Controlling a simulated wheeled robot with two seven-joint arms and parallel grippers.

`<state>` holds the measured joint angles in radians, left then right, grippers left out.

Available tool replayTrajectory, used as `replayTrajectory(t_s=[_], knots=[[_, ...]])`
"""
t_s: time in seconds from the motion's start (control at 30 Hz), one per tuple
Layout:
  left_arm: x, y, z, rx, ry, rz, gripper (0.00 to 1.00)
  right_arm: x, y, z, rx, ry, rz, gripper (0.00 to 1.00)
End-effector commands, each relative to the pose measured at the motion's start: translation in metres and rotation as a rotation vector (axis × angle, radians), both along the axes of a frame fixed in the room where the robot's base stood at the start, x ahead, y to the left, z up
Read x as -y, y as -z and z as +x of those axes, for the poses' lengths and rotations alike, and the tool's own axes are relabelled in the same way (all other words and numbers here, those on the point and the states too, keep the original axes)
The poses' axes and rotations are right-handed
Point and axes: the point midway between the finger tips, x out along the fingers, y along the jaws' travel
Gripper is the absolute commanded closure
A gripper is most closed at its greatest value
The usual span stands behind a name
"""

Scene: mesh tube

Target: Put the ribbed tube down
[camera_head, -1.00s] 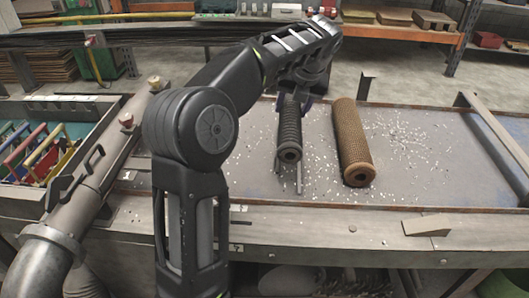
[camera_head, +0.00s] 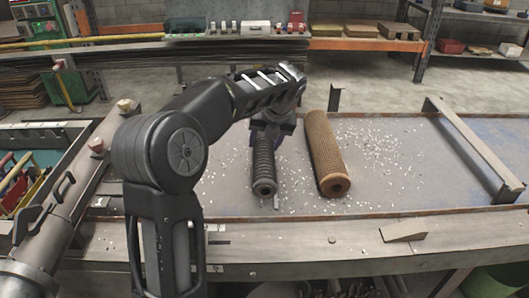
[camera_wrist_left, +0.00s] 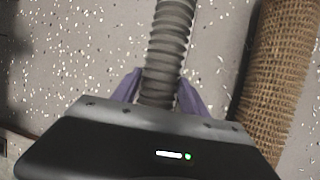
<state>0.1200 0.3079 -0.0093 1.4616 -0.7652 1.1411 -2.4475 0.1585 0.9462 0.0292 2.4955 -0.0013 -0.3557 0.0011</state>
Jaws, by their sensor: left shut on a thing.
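The dark grey ribbed tube (camera_head: 264,168) is low over the metal table or on it, its open end facing me; I cannot tell whether it touches. My left gripper (camera_head: 268,131) is shut on its far part. In the left wrist view, the purple fingers (camera_wrist_left: 162,92) stand on both sides of the ribbed tube (camera_wrist_left: 170,40), and the dark gripper body hides part of it. My right gripper is not in view.
A brown mesh-covered tube (camera_head: 325,150) lies close to the right of the ribbed tube. White pellets (camera_head: 375,145) are scattered over the table (camera_head: 415,180). A raised metal bar (camera_head: 475,150) crosses the right side. A bin with coloured handles (camera_head: 15,180) is at the left.

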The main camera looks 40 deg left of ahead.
Motion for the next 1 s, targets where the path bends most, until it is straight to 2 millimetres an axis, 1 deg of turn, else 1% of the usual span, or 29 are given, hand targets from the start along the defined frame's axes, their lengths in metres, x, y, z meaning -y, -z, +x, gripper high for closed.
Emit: replayTrajectory(t_s=[0.1,0.3,0.37,0.77,0.8,1.0], knots=[[0.000,0.004,0.000,0.000,0.000,0.000,1.00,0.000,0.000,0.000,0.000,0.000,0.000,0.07],[-0.001,0.031,0.000,-0.002,0.000,0.001,1.00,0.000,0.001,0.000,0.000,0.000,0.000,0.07],[0.000,0.036,0.000,0.000,0.001,0.000,1.00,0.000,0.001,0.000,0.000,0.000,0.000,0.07],[0.000,0.040,0.000,0.001,0.000,0.001,1.00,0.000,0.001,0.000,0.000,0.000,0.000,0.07],[0.000,0.040,0.000,0.000,0.000,0.000,0.45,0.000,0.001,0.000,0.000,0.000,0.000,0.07],[0.000,0.040,0.000,0.000,0.000,0.000,0.29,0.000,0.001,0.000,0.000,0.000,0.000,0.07]])
